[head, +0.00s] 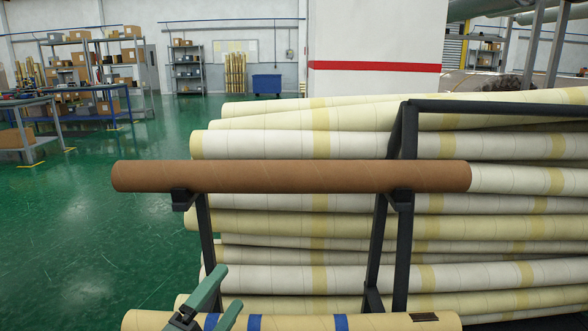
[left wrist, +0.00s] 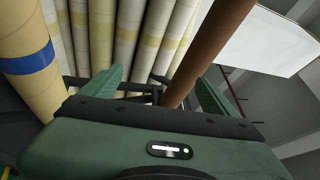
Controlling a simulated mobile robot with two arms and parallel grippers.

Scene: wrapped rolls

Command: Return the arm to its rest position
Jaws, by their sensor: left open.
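My left gripper (head: 230,287) is at the bottom of the head view, low and left, with its two green fingers apart. It is beside and partly in front of a cream roll with blue bands (head: 380,323). In the left wrist view the gripper (left wrist: 158,84) is open, with nothing between its fingers. The blue-banded roll (left wrist: 24,72) lies to the left there, outside the fingers. A brown cardboard tube (head: 290,177) rests on a dark rack, above and apart from the gripper. It also shows in the left wrist view (left wrist: 212,45). My right gripper is not seen.
A dark metal rack (head: 402,255) stands in front of a stack of cream wrapped rolls (head: 290,145). Open green floor (head: 95,225) lies to the left. Shelves with boxes (head: 90,65) and a blue bin (head: 267,85) stand far behind.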

